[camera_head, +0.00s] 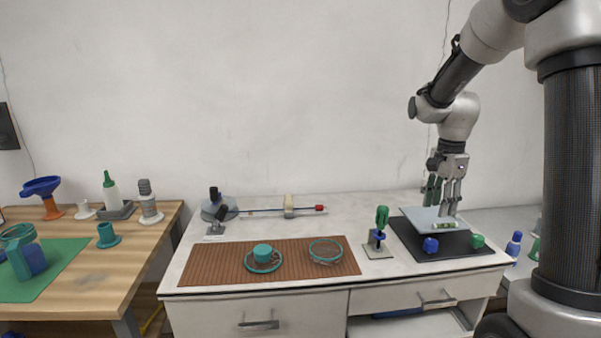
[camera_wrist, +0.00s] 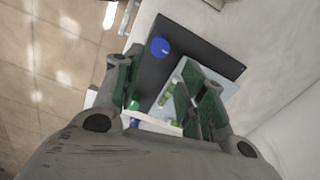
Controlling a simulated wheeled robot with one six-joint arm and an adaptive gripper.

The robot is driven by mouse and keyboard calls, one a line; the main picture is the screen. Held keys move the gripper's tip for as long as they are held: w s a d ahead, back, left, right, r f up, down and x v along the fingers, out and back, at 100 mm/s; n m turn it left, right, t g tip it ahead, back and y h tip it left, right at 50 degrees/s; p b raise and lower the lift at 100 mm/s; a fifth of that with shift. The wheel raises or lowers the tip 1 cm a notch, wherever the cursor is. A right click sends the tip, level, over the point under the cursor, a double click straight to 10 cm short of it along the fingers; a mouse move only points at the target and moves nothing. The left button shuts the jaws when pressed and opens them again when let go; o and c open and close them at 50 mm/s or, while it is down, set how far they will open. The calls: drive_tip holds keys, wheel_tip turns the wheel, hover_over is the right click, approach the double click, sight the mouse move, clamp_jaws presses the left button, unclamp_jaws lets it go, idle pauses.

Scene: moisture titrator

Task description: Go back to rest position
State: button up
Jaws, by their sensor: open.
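My gripper (camera_head: 449,200) hangs pointing down at the right end of the white bench (camera_head: 200,262), above a pale blue-grey plate (camera_head: 411,215) on a black mat (camera_head: 403,233). In the wrist view my gripper (camera_wrist: 160,95) has its two green-padded fingers spread wide with nothing held between them. A small green-and-white item (camera_head: 446,225) lies on the plate just below the fingers; it also shows in the wrist view (camera_wrist: 171,93). Whether the fingertips touch the plate cannot be told.
A blue cap (camera_head: 430,245) and a green cap (camera_head: 477,241) sit on the mat's front. A green-topped stand (camera_head: 381,225) is left of the mat. A brown mat (camera_head: 215,263) holds a teal cup (camera_head: 263,254). A wooden table (camera_head: 90,294) stands left. The air above the bench's middle is clear.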

drive_tip(key=s+a+r+n+t, duration=0.2)
drive_tip(key=s+r+n, duration=0.2)
drive_tip(key=s+n, duration=0.3)
drive_tip(key=s+a+r+n+t, duration=0.2)
drive_tip(key=s+r+n, duration=0.3)
drive_tip(key=s, duration=1.2)
drive_tip(key=a+n, duration=0.1)
drive_tip(key=n, duration=0.2)
drive_tip(key=shift+s+n, duration=0.15)
drive_tip(key=shift+n, duration=0.15)
